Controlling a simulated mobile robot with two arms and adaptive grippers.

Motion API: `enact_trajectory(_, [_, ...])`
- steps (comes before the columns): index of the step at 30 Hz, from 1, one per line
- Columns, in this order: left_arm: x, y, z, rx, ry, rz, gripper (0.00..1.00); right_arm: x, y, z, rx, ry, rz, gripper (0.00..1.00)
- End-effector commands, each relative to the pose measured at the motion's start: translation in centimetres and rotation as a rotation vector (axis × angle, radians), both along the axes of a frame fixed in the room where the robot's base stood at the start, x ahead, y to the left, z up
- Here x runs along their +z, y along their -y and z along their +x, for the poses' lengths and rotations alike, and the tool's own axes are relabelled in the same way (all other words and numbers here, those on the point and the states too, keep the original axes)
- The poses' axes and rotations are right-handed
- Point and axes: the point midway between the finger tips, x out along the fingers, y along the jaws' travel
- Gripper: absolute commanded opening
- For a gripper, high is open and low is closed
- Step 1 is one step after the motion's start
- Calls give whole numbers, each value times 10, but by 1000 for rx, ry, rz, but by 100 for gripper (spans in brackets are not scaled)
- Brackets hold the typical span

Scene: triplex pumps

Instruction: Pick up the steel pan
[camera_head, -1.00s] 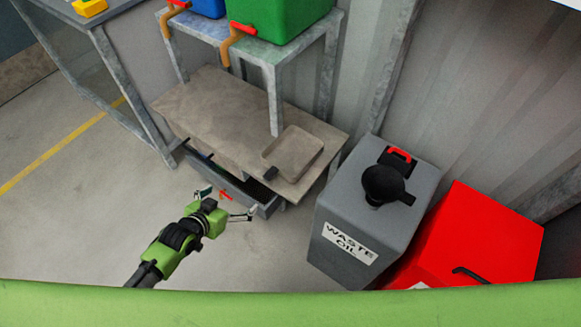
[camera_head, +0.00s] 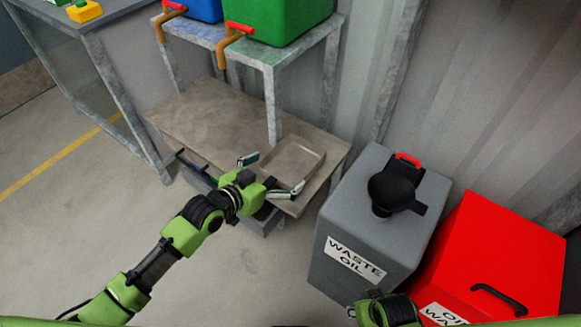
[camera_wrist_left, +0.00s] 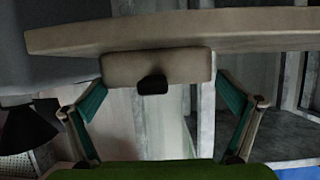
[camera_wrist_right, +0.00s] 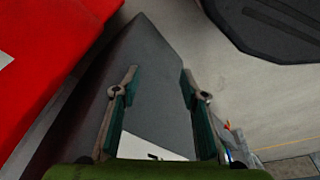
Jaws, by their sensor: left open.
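The steel pan (camera_head: 295,160) is a shallow, square, beige-brown tray lying near the right end of the low table (camera_head: 205,110). My left gripper (camera_head: 273,174) is open, with its fingers spread at the pan's near-left side. In the left wrist view, the pan's edge (camera_wrist_left: 125,68) and its short dark handle (camera_wrist_left: 152,86) show between the open fingers (camera_wrist_left: 163,90), apart from both. In the head view the gripper hides the handle. My right gripper (camera_wrist_right: 158,72) is open and empty, over the grey waste oil bin (camera_wrist_right: 160,100).
An open drawer (camera_head: 268,220) sits under the low table. A metal stand (camera_head: 273,95) with green (camera_head: 285,18) and blue (camera_head: 205,8) containers stands behind the pan. The waste oil bin (camera_head: 340,225) and a red bin (camera_head: 500,245) stand at the right. The floor at left is clear.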

Motion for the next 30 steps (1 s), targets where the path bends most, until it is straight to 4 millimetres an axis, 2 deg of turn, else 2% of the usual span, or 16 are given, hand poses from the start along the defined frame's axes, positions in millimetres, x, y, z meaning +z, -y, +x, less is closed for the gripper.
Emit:
enact_trajectory(5, [-3, 11, 11, -1, 1, -2, 100, 10, 0, 3, -1, 7, 1, 40])
enact_trajectory(9, [-6, 26, 27, -1, 1, -2, 100, 27, 0, 7, -3, 18, 1, 40])
enact_trajectory(13, [-12, 32, 36, 1, -1, 1, 100, 40, 0, 8, -4, 23, 1, 40])
enact_trajectory(23, [-13, 35, 39, 0, 0, 1, 100, 47, 0, 8, -4, 24, 1, 40])
enact_trajectory(27, [-13, 35, 39, 0, 0, 1, 66, 47, 0, 8, -4, 24, 1, 40])
enact_trajectory(28, [-13, 34, 39, 1, 0, 2, 62, 47, 0, 8, -4, 24, 1, 40])
enact_trajectory(30, [-12, 35, 40, 1, 2, 0, 62, 47, 0, 9, -5, 25, 2, 40])
